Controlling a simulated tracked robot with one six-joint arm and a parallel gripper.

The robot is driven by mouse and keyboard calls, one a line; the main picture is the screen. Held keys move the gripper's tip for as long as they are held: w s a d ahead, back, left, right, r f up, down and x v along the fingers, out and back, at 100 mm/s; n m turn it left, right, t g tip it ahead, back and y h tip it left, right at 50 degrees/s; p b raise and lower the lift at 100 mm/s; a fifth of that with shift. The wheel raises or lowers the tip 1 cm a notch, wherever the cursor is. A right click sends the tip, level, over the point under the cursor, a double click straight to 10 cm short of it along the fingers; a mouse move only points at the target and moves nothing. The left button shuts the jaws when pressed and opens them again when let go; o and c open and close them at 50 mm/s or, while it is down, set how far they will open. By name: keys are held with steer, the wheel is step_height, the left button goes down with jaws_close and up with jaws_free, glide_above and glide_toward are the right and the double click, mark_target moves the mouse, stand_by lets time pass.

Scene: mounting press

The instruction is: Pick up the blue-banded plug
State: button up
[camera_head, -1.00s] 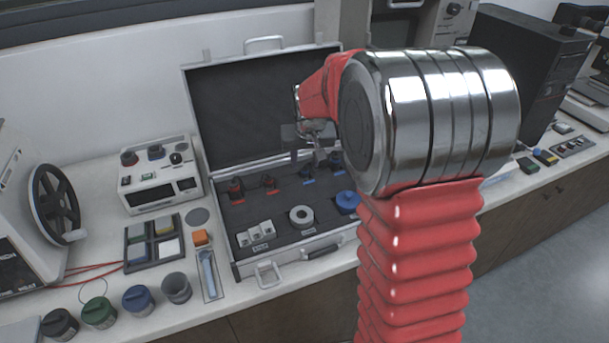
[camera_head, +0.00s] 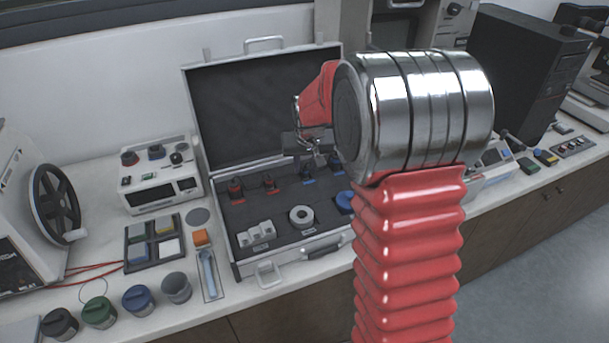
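Two plugs with blue marks stand in the back row of the open case's foam: one blue-banded plug (camera_head: 308,176) and another (camera_head: 336,167) to its right. I cannot tell which one is meant. My gripper (camera_head: 312,158) is above the back row, close over these two plugs, and partly hides their tops. It points down. Its fingers are small and dark in this view, so I cannot tell how far apart they are or whether they touch a plug.
Two red-marked plugs (camera_head: 236,188) (camera_head: 269,183) stand left in the same row. A grey ring (camera_head: 301,216), white blocks (camera_head: 256,234) and a blue disc (camera_head: 345,201) lie in front. The case lid (camera_head: 265,110) stands up close behind. My arm hides the right side of the case.

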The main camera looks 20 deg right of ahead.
mark_target(306, 168)
jaws_close()
steer(key=shift+r, duration=0.1)
step_height(306, 168, up, 10)
stand_by(0.6)
steer(key=shift+s, duration=0.15)
stand_by(0.5)
